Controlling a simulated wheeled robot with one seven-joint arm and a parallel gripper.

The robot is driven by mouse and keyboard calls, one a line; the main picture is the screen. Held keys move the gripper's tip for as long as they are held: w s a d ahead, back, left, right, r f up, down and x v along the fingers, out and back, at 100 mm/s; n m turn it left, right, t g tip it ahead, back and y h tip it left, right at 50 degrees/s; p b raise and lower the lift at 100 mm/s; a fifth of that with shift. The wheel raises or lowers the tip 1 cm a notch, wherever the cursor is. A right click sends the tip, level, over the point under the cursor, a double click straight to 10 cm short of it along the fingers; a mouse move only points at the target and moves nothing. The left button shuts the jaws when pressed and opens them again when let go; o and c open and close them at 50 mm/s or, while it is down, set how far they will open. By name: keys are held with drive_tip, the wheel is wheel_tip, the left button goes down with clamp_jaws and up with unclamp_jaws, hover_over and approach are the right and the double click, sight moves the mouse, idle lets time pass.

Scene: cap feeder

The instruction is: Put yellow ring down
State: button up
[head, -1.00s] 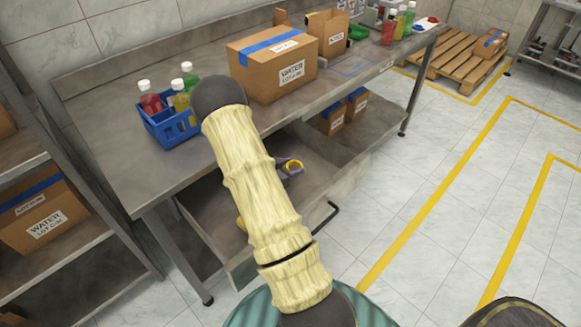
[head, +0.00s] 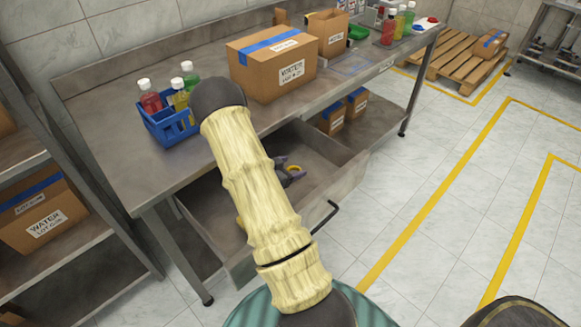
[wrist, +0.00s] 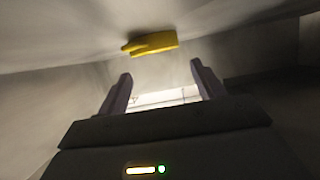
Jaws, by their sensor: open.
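The yellow ring (head: 294,170) is inside the open drawer, right beside my gripper in the head view. In the wrist view the yellow ring (wrist: 150,43) shows nearly edge-on, beyond the fingertips, apart from both fingers and close to a grey surface. My gripper (wrist: 162,85) is open, with nothing between its fingers. In the head view my gripper (head: 284,174) is low in the drawer, partly hidden by my arm. Whether the ring lies flat on the drawer floor is hard to tell.
The open drawer (head: 335,168) has walls around my gripper and a dark handle (head: 326,216). Above, the steel table (head: 110,160) holds a blue basket (head: 168,128) of bottles and a water carton (head: 272,66).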

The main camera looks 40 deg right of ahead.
drive_tip(key=shift+s+a+r+p, duration=0.1)
drive_tip(key=shift+p, duration=0.3)
drive_tip(key=w+v, duration=0.1)
drive_tip(key=v, duration=1.1)
drive_tip(key=shift+s+r+p, duration=0.25)
drive_tip(key=shift+s+p, duration=0.05)
drive_tip(key=shift+p, duration=0.1)
